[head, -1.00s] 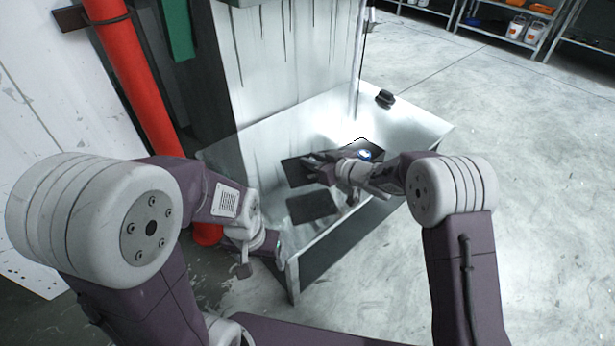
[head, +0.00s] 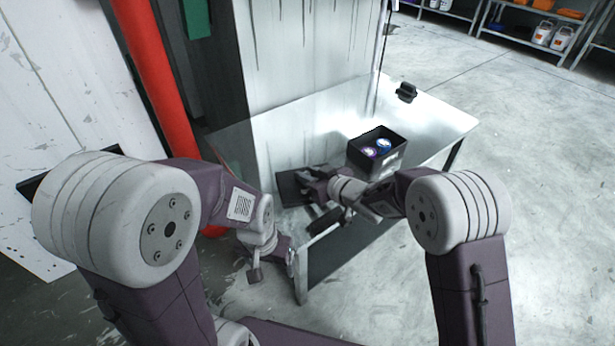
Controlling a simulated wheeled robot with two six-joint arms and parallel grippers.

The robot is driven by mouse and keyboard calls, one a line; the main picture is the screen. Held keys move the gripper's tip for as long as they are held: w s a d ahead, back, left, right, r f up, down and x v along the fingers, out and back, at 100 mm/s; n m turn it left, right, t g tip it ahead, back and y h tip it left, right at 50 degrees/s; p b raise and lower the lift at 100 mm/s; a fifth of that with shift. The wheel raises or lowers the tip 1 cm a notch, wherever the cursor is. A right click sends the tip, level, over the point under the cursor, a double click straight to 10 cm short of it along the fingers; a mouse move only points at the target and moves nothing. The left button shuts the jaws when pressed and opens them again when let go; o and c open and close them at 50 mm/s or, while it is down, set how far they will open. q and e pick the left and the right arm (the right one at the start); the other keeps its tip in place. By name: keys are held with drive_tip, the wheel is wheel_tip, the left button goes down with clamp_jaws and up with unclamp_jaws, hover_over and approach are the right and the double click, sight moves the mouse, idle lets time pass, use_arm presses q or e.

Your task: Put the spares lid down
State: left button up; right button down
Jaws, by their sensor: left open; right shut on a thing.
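The spares lid (head: 289,188) is a flat dark plate at the left part of the white table. My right gripper (head: 308,178) is shut on its right side. The lid is low, at or very near the table top; I cannot tell whether it touches. The open black spares box (head: 392,160) stands to the right, behind my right wrist, with round blue and purple-white items (head: 376,147) inside. My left gripper (head: 292,264) is open and empty, low beside the table's front left corner, its fingers partly hidden.
The white table (head: 440,118) has a black object (head: 406,92) at its far edge. A red pipe (head: 150,70) and a white panel (head: 300,60) rise at the left and behind. Shelves with tubs (head: 545,35) stand far off. The table's right part is clear.

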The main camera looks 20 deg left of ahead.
drive_tip(key=shift+f, duration=0.2)
drive_tip(key=c, duration=1.2)
unclamp_jaws()
drive_tip(key=shift+s+d+r+p, duration=0.2)
drive_tip(key=shift+r+p, duration=0.1)
drive_tip(key=shift+r, duration=0.15)
drive_tip(key=p+v, duration=0.4)
drive_tip(key=v, duration=0.6)
drive_tip(key=shift+d+r+p, duration=0.2)
drive_tip(key=shift+p, duration=0.1)
drive_tip(key=shift+s+d, duration=0.35)
